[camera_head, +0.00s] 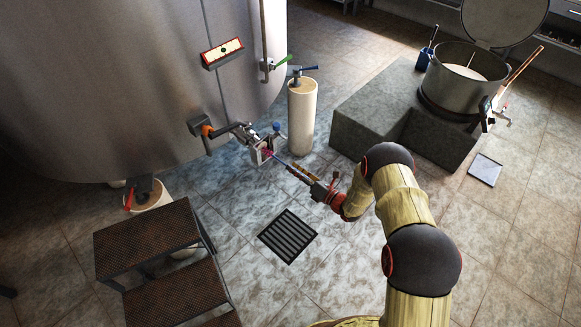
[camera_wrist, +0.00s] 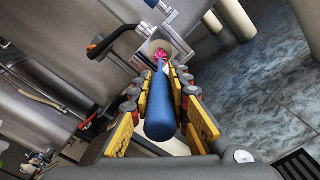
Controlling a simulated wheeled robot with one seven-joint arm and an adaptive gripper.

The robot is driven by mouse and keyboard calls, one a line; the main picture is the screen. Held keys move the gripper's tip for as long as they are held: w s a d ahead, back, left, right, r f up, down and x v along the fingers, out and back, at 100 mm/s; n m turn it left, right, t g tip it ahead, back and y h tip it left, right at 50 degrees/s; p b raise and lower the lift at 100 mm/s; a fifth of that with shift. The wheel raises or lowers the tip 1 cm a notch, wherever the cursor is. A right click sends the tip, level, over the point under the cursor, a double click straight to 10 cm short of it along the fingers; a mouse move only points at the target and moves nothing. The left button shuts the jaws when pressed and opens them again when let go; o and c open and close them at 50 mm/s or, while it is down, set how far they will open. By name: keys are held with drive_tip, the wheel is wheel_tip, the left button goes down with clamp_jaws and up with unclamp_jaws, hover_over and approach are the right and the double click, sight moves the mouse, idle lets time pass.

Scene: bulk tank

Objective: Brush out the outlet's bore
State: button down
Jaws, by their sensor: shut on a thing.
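The brush has a blue handle (camera_wrist: 160,110) and a pink bristle head (camera_wrist: 160,54). My gripper (camera_head: 301,174) is shut on the handle, with its yellow-padded fingers either side of it in the wrist view (camera_wrist: 163,85). The brush points at the outlet (camera_head: 258,155), a metal fitting low on the big steel tank (camera_head: 120,90). The bristles are at the round mouth of the outlet in the wrist view (camera_wrist: 153,44). I cannot tell how far they are inside the bore. The head view shows the blue shaft (camera_head: 285,160) running from my gripper to the outlet.
Dark steps (camera_head: 150,245) stand at the lower left. A floor drain (camera_head: 288,236) lies below my gripper. A stone block (camera_head: 385,105) bears a pot (camera_head: 465,85).

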sight(285, 164)
drive_tip(key=shift+v, duration=0.8)
drive_tip(key=shift+w+a, duration=0.1)
drive_tip(key=shift+b+x, duration=1.05)
drive_tip(key=shift+x, duration=2.05)
